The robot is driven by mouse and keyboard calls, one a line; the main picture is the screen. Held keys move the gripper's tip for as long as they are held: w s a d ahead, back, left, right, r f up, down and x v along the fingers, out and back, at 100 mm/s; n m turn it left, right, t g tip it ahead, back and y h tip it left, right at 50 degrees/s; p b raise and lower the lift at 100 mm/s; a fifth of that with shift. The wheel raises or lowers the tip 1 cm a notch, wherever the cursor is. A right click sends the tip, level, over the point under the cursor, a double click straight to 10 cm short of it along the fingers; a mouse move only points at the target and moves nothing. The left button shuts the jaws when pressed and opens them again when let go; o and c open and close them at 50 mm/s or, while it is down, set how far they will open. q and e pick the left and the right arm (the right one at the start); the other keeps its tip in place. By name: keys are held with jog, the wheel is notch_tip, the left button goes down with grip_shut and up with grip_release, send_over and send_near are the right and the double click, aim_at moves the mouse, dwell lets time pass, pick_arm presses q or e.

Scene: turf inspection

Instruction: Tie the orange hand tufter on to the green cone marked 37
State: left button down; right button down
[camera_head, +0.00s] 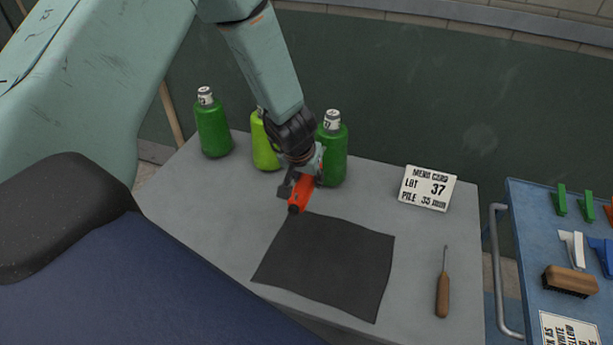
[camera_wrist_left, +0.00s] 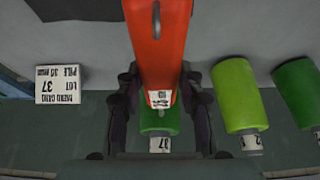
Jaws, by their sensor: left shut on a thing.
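My left gripper (camera_head: 296,180) is shut on the orange hand tufter (camera_head: 301,193), above the grey table near the back edge of the dark mat. In the left wrist view the tufter (camera_wrist_left: 157,45) fills the space between the fingers. The green cone marked 37 (camera_head: 334,150) stands upright beside the gripper, partly covered by it. In the wrist view this cone (camera_wrist_left: 160,120) shows behind the tufter, with 37 on its tag; I cannot tell whether they touch. No thread between them can be made out. My right gripper is out of view.
A lime cone (camera_head: 263,147) and a darker green cone (camera_head: 212,128) stand to the left. A card reading LOT 37 (camera_head: 427,188) is at right. The dark mat (camera_head: 330,265) lies in front, a wooden-handled hook (camera_head: 442,290) beside it. A blue tray (camera_head: 530,225) borders the right.

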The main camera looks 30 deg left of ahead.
aim_at(296, 199)
pick_arm(q)
jog(key=shift+w+a, duration=0.1)
jog(key=shift+w, duration=0.35)
dwell(1.1)
jog(key=shift+s, duration=0.1)
dwell(0.7)
jog(key=shift+s+f+b, duration=0.1)
jog(key=shift+s+b, duration=0.35)
jog(key=shift+s+d+b, duration=0.35)
jog(key=shift+s+b, duration=0.45)
jog(key=shift+s, duration=0.05)
jog(key=shift+s+d+b, duration=0.15)
jog(key=shift+s+b, duration=0.2)
jog(key=shift+s, duration=0.35)
jog(key=shift+s+d+b, duration=0.15)
jog(key=shift+s+b, duration=0.2)
jog(key=shift+s, duration=0.3)
jog(key=shift+s+d+b, duration=0.15)
jog(key=shift+s+b, duration=0.05)
jog(key=shift+s, duration=0.4)
jog(key=shift+s+d+b, duration=0.15)
jog(key=shift+s+b, duration=0.05)
jog(key=shift+s, duration=0.4)
